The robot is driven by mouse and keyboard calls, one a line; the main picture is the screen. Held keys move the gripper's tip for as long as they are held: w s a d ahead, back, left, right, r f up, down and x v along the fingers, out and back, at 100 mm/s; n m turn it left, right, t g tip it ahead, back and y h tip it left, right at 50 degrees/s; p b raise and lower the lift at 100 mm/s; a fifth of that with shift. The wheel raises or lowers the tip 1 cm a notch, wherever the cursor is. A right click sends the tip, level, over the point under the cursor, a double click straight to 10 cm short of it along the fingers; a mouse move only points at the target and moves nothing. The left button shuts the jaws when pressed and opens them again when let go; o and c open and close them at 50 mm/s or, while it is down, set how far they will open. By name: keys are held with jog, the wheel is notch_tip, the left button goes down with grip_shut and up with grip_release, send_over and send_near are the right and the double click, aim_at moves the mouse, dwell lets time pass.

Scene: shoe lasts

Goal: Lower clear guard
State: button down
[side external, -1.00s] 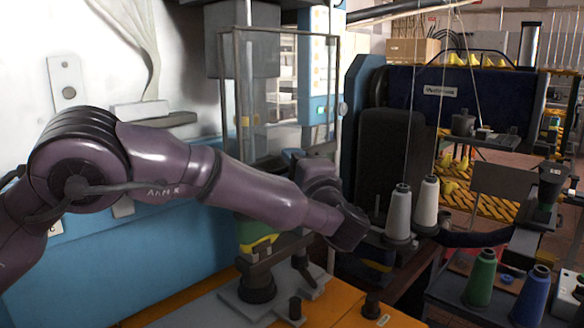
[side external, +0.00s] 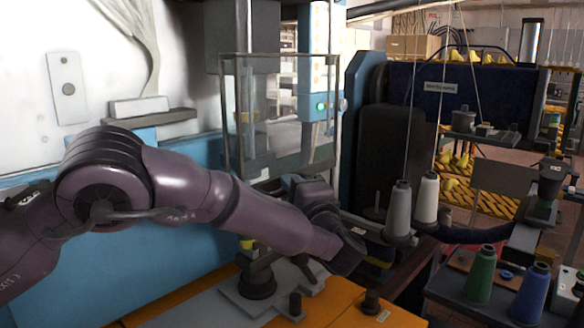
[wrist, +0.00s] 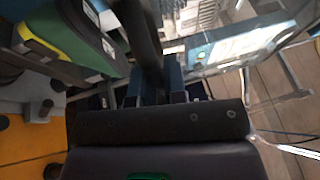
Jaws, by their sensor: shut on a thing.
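The clear guard (side external: 284,115), a see-through panel in a thin dark frame, hangs in front of the machine in the side view. Its lower edge is close to my wrist. My gripper (wrist: 157,92) is shut on a dark bar (wrist: 146,45) in the wrist view, which appears to be the guard's handle. In the side view the fingertips are mostly hidden behind my wrist. A green shoe last with a yellow band (wrist: 70,32) lies at the upper left of the wrist view; my forearm hides most of it in the side view.
A grey base plate with a dark post (side external: 257,280) sits on the orange table (side external: 150,318) below. White thread cones (side external: 398,210) stand close to the right of my wrist. Green (side external: 480,275) and blue cones (side external: 530,292) stand on a rack farther right.

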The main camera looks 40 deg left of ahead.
notch_tip(320, 180, down, 15)
jog(key=shift+f, duration=0.15)
jog(key=c, duration=1.2)
grip_release()
jog(key=v, duration=1.3)
